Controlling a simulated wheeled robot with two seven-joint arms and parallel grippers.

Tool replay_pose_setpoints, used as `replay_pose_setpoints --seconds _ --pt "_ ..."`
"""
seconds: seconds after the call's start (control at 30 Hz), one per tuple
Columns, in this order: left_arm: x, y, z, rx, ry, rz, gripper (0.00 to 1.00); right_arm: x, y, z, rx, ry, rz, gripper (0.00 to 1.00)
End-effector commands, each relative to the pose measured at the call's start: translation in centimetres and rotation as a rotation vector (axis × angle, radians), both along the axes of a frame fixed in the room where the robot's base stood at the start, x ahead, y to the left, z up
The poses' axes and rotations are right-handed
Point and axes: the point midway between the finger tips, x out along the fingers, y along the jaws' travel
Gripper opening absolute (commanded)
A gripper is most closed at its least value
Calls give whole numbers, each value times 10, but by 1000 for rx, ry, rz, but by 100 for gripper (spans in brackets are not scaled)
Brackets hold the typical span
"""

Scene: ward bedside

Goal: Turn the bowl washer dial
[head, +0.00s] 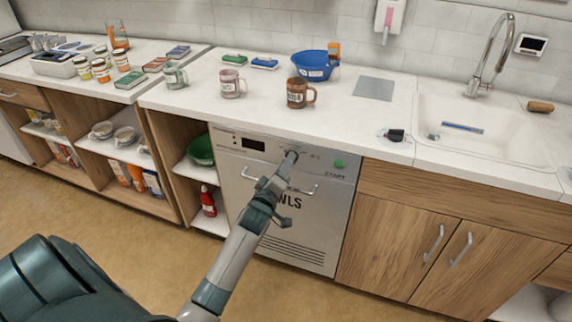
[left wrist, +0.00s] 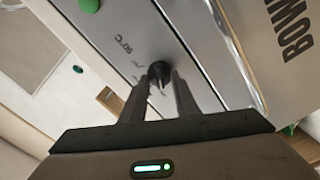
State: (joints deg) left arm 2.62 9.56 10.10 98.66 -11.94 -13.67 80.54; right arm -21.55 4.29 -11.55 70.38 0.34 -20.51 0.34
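The bowl washer (head: 300,230) is a grey steel front under the counter, with a dark display, a green START button (head: 339,164) and a bar handle. My left gripper (head: 290,157) is at its control panel, right of the display, and covers the dial in the head view. My right gripper is not in view.
A pink mug (head: 231,84), a brown mug (head: 297,93) and a blue bowl (head: 312,66) stand on the counter above. A sink (head: 470,120) is at the right. Open shelves (head: 160,190) lie left of the washer. The floor before it is clear.

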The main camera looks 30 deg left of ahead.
Motion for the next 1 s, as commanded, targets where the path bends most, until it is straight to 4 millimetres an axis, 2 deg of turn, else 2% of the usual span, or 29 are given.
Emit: replay_pose_setpoints --seconds 0.03,0.07,0.1,0.17,0.67,1.0 --pt "0 0 0 0 0 0 27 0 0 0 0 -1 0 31" --pt "0 0 0 0 0 0 23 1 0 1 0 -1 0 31" --pt "0 0 0 0 0 0 13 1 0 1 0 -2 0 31" --pt "0 0 0 0 0 0 0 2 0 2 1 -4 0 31" --pt "0 0 1 47 12 1 0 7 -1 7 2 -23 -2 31" --pt "0 0 3 244 60 2 0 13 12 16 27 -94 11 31"
